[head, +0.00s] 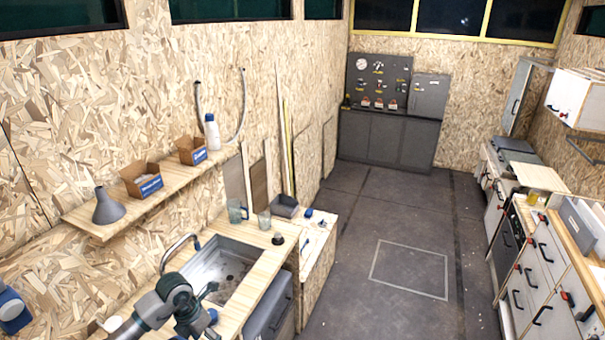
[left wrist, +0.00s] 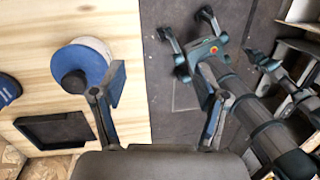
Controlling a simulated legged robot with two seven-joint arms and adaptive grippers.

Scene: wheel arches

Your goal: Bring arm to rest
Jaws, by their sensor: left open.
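My left arm (head: 170,302) comes in at the bottom left of the head view, bent in front of the sink. The left finger is over the wooden worktop (left wrist: 35,45), and the right finger shows against the dark floor. A blue and white round item (left wrist: 88,58) with a dark knob shows close beside the left finger; contact cannot be told.
A sink (head: 220,270) with a curved tap is set in the worktop. A shelf (head: 165,196) above it bears a grey funnel (head: 108,207), boxes and a white bottle. A dark tray (left wrist: 55,130) lies on the worktop. The floor (head: 390,215) is clear.

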